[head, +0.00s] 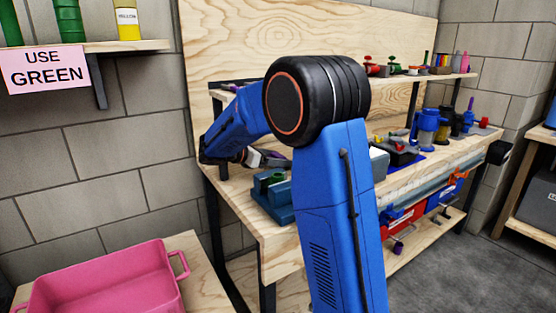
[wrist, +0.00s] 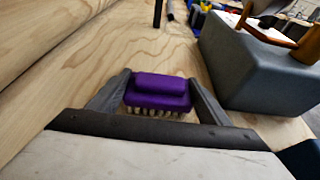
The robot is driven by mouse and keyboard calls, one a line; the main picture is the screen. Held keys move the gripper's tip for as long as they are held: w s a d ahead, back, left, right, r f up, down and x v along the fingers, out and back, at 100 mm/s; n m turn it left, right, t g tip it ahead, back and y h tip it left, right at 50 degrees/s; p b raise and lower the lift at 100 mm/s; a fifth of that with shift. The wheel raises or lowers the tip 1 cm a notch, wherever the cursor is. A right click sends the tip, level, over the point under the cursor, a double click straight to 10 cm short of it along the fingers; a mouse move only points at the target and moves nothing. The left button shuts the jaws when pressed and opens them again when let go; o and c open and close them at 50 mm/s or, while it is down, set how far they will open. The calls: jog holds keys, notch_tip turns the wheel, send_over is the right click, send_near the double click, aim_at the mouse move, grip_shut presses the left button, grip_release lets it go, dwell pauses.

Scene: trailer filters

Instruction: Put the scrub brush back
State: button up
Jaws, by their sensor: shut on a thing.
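The scrub brush (wrist: 158,92) has a purple body and pale bristles. It sits between the two fingers of my gripper (wrist: 160,90) in the wrist view, and the gripper is shut on it. The bristles face toward the gripper's palm side in that picture. Wooden bench surface shows around and beyond the brush; I cannot tell whether the brush touches it. In the head view, my gripper (head: 262,158) is over the left end of the workbench (head: 262,232), partly hidden by my arm, and the brush is not clearly visible there.
A grey block-shaped object (wrist: 255,65) stands close on the right in the wrist view. A blue-green holder (head: 272,200) sits on the bench's left end. A shelf (head: 430,77) with bottles runs above the bench. A pink bin (head: 105,285) stands at the front left.

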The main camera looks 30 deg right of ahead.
jog(key=shift+f, duration=0.15)
jog(key=o, duration=1.2)
jog(key=v, duration=1.2)
